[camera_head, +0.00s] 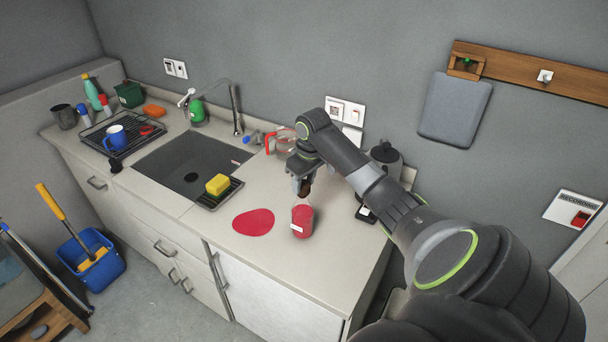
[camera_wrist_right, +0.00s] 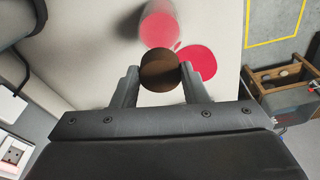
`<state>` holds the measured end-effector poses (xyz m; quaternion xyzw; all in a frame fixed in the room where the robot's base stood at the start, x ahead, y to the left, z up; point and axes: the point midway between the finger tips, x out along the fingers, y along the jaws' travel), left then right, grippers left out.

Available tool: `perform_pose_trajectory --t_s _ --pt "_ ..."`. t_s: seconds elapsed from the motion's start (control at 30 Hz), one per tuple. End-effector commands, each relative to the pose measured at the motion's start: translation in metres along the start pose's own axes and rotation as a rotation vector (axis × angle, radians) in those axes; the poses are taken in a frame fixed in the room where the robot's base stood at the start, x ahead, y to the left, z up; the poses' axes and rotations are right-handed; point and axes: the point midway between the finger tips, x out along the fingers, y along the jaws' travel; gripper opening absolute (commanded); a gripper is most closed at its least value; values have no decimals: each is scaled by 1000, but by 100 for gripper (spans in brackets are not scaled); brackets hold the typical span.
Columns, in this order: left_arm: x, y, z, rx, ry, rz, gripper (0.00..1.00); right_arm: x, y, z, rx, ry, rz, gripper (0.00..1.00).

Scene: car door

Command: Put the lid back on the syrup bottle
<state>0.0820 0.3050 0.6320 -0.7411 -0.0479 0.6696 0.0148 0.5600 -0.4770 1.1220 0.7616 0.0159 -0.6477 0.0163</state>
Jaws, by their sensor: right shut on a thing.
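The syrup bottle (camera_head: 301,220), clear with red contents and a white label, stands upright near the counter's front edge. Its red body also shows in the right wrist view (camera_wrist_right: 159,28). My right gripper (camera_head: 303,184) points down directly above the bottle. It is shut on the round brown lid (camera_wrist_right: 160,71), which sits between its two fingertips. In the head view the lid is a small dark shape just over the bottle's top; I cannot tell whether they touch. My left gripper is not in view.
A flat red patch (camera_head: 253,222) lies left of the bottle. Behind it are a sink (camera_head: 190,165) and a yellow sponge (camera_head: 217,184). A clear jug with a red handle (camera_head: 268,143) and a dark-topped appliance (camera_head: 385,153) stand behind my right arm. The front right counter is clear.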

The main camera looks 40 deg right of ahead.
Motion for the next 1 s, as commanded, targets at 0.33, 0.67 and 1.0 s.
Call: perform_pose_trajectory --t_s 0.33,0.67,1.0 --pt "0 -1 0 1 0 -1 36 0 0 0 0 0 0 19" --pt "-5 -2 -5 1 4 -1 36 -2 0 0 0 -1 -1 19" --pt "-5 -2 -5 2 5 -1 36 -1 0 0 0 0 0 19"
